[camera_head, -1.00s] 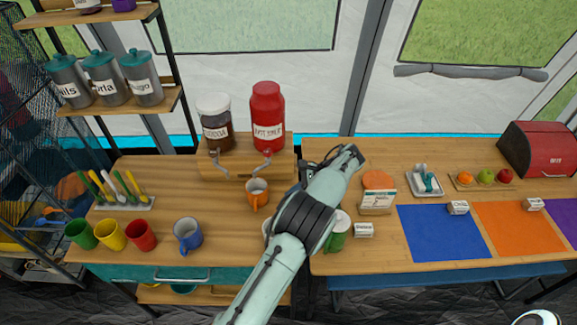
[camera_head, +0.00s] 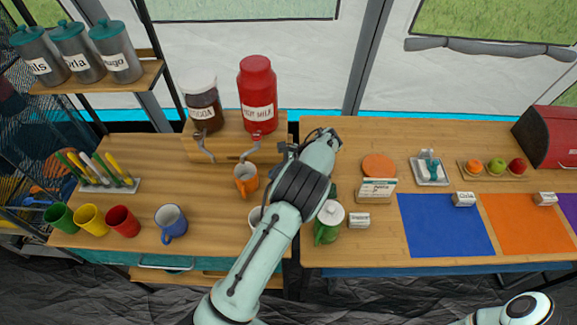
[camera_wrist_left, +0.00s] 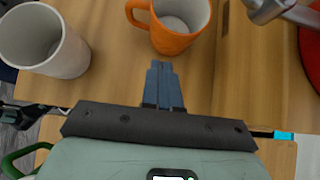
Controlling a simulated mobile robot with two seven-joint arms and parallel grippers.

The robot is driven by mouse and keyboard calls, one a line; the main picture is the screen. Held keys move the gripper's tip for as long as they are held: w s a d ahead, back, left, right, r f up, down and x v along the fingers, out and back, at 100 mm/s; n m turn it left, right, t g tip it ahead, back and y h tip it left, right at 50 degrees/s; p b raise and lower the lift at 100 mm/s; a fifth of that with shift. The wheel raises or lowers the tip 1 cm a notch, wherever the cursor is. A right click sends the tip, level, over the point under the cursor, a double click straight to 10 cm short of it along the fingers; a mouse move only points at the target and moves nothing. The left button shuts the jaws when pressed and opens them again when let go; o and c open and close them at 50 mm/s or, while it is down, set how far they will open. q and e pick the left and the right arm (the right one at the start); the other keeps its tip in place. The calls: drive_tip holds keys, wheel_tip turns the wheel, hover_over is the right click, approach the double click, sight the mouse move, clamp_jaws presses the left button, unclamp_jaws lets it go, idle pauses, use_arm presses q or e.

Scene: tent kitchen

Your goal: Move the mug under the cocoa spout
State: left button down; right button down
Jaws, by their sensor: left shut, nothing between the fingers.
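The orange mug (camera_head: 246,181) stands upright on the wooden counter, just in front of the hot milk jar's spout (camera_head: 251,152). The cocoa spout (camera_head: 206,152) is to the mug's left, below the dark cocoa jar (camera_head: 202,105). My left gripper (camera_head: 276,165) is to the right of the orange mug, its fingertips partly hidden by my arm in the head view. In the left wrist view the gripper's blue fingers (camera_wrist_left: 163,85) are together and empty, pointing toward the orange mug (camera_wrist_left: 178,24) with a small gap. My right gripper is out of view.
A white mug (camera_wrist_left: 42,38) stands close by, mostly behind my arm in the head view. A red hot milk jar (camera_head: 257,95) sits on the wooden stand. A blue-grey mug (camera_head: 171,223) and coloured cups are at left. Counter left of the orange mug is clear.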

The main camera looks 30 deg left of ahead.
sight(256, 174)
use_arm(q)
drive_tip(key=shift+s+a+r, duration=0.1)
drive_tip(key=shift+s+a, duration=0.3)
drive_tip(key=shift+a, duration=0.45)
drive_tip(key=shift+s+a+r, duration=0.1)
drive_tip(key=shift+s+a, duration=0.25)
drive_tip(key=shift+a, duration=0.45)
drive_tip(key=shift+s+a+f, duration=0.1)
drive_tip(key=shift+s+a, duration=0.35)
drive_tip(key=shift+a, duration=0.25)
drive_tip(key=shift+s+a, duration=0.4)
drive_tip(key=shift+a, duration=0.3)
drive_tip(key=shift+w+d, duration=0.1)
